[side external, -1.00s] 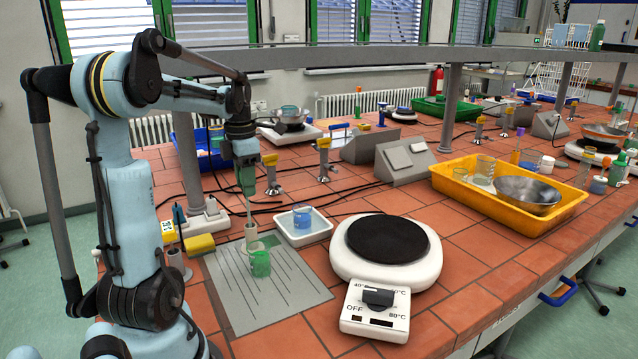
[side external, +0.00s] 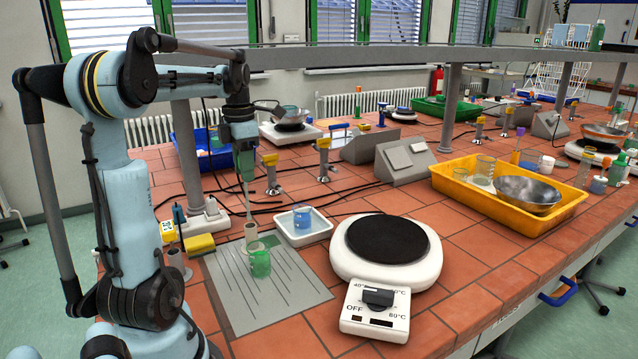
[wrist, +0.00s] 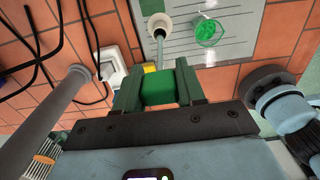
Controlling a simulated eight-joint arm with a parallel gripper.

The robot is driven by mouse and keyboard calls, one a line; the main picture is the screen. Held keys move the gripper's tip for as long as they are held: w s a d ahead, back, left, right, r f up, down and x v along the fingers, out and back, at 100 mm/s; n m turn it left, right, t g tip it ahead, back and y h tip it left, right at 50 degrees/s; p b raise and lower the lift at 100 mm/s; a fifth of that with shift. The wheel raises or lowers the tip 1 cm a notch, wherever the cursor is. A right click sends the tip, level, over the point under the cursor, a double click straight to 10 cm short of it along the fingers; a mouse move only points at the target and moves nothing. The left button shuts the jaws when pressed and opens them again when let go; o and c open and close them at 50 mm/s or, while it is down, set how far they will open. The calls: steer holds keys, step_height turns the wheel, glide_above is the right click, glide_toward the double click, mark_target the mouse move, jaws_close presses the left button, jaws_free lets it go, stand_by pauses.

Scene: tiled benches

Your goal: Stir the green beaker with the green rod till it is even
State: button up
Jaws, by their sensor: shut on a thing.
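My gripper (side external: 246,178) is shut on the green handle (wrist: 158,88) of the green rod, whose thin shaft (side external: 248,202) points down. The rod is nearly upright over a pale cylindrical holder (side external: 251,231). The holder also shows in the wrist view (wrist: 170,20). The shaft's lower end is at the holder's mouth; I cannot tell whether it is still inside. The green beaker (side external: 260,264) stands upright on a grey lined mat (side external: 285,297), just in front of the holder. It also shows in the wrist view (wrist: 208,31), with green contents. Their evenness is too small to judge.
A white tray (side external: 325,229) with a blue beaker (side external: 302,217) stands right of the holder. A hotplate (side external: 387,245) is further right. A yellow sponge (side external: 200,246) and a grey-beige cup (side external: 175,262) are on the left. The mat's front part is clear.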

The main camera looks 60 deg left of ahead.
steer(key=shift+r, duration=4)
